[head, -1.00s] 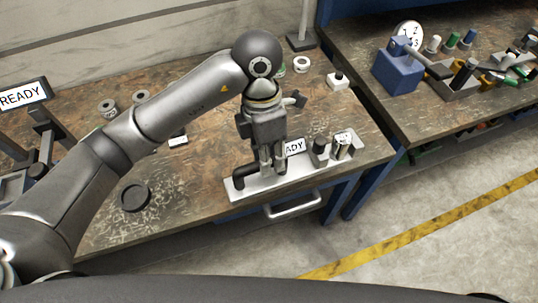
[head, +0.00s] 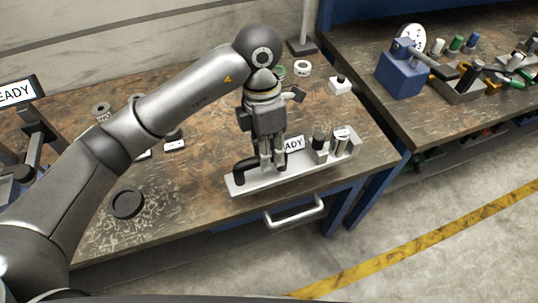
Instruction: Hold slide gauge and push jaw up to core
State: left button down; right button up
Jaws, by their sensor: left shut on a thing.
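The slide gauge (head: 297,173) is a long pale metal base lying near the table's front edge, with a black curved handle (head: 244,172) at its left end. My left gripper (head: 272,165) points down over the left part of the gauge and is shut on it. The fingers hide the exact grip. A block with a dark top, which looks like the jaw (head: 319,149), stands on the base to the right of a READY display (head: 294,143). A shiny upright cylinder, which looks like the core (head: 341,141), stands near the right end. My right gripper is not in view.
A black ring (head: 127,204) lies at the front left, and a small white block with a dark knob (head: 340,84) at the back right. A drawer handle (head: 294,210) sits below the gauge. A second bench holds a blue fixture (head: 401,76) with a dial.

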pick_arm(q)
jog(key=shift+w+a+f+b, duration=0.1)
jog(key=shift+w+f+b, duration=0.75)
jog(key=shift+w+b, duration=0.25)
jog(key=shift+w+d+f+b, duration=0.1)
jog(key=shift+w+f+b, duration=0.7)
jog(key=shift+w+b, duration=0.3)
jog(key=shift+w+a+f+b, duration=0.1)
jog(key=shift+w+f+b, duration=0.75)
jog(key=shift+w+b, duration=0.25)
jog(key=shift+w+a+f+b, duration=0.1)
jog(key=shift+w+f+b, duration=0.7)
jog(key=shift+w+b, duration=0.15)
jog(key=shift+w+f+b, duration=0.75)
jog(key=shift+w+b, duration=0.15)
jog(key=shift+w, duration=0.05)
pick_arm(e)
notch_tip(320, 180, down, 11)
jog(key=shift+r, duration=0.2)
pick_arm(q)
jog(key=shift+f+b, duration=0.3)
jog(key=shift+f, duration=0.15)
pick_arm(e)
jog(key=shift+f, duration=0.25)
pick_arm(q)
jog(key=shift+a+f, duration=0.15)
jog(key=shift+s, duration=0.1)
